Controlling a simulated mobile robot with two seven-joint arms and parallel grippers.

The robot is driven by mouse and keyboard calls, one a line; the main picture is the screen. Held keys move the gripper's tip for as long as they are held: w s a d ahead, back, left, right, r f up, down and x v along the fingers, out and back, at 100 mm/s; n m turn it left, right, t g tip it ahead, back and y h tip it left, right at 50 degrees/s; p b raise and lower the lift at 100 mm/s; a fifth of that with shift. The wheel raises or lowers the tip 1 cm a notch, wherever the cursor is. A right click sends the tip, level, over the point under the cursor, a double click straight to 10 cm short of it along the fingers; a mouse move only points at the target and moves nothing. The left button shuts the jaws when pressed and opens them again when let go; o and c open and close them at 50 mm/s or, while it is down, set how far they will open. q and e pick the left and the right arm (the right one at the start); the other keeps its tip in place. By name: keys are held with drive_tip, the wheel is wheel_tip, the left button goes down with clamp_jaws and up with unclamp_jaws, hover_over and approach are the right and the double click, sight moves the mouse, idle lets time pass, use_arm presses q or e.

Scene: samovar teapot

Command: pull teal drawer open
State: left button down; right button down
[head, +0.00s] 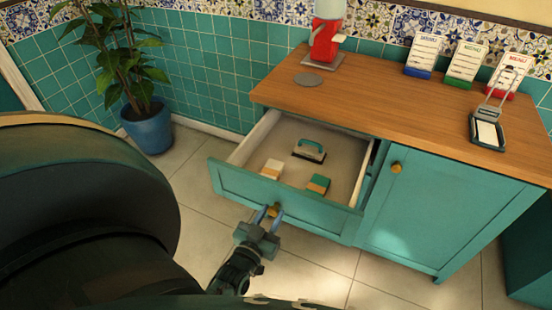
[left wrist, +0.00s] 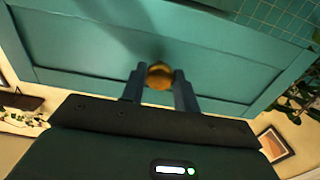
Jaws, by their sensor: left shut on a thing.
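The teal drawer (head: 285,205) stands well out from the cabinet under the wooden top, and its inside shows. Its round brass knob (head: 274,211) is at the middle of the front panel. My left gripper (head: 268,217) is at the knob, shut on it. In the left wrist view the knob (left wrist: 160,75) sits between the two blue-grey fingers (left wrist: 160,85), with the teal drawer front (left wrist: 90,50) behind it. My right gripper is not in view.
A closed teal door (head: 425,205) is to the right. A potted plant (head: 148,128) stands at left. Tiled floor in front is clear. A red-and-white device (head: 326,40) and card stands (head: 465,62) are on top.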

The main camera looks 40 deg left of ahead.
use_arm(q)
drive_tip(key=shift+s+d, duration=0.1)
drive_tip(key=shift+s, duration=0.25)
drive_tip(key=c, duration=1.1)
unclamp_jaws()
